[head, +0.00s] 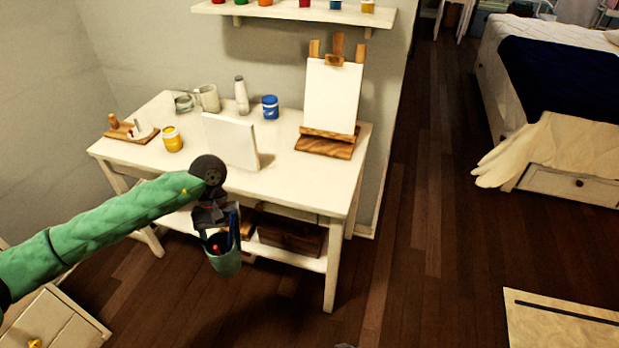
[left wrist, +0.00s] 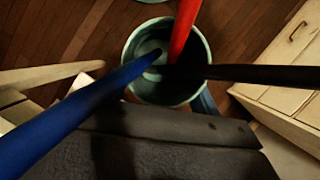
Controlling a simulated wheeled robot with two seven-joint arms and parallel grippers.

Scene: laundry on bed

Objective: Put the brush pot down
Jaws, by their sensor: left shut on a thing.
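The brush pot (head: 226,262) is a green-grey cup with several brushes in it. It hangs upright in the air before the front edge of the white table (head: 278,163), below the tabletop's height in the head view. My left gripper (head: 221,232) is shut on the pot at its rim. In the left wrist view the pot (left wrist: 135,85) is seen from above, with red, blue, dark and pale handles sticking out. The gripper's dark body covers the lower part of that view. My right gripper is in neither view.
The tabletop holds a yellow paint jar (head: 172,139), a blue jar (head: 270,107), a mug (head: 208,98), a white bottle (head: 241,96), a white canvas (head: 230,141) and an easel (head: 331,100). Wooden boxes (head: 290,235) sit on the lower shelf. Bare tabletop shows front right.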

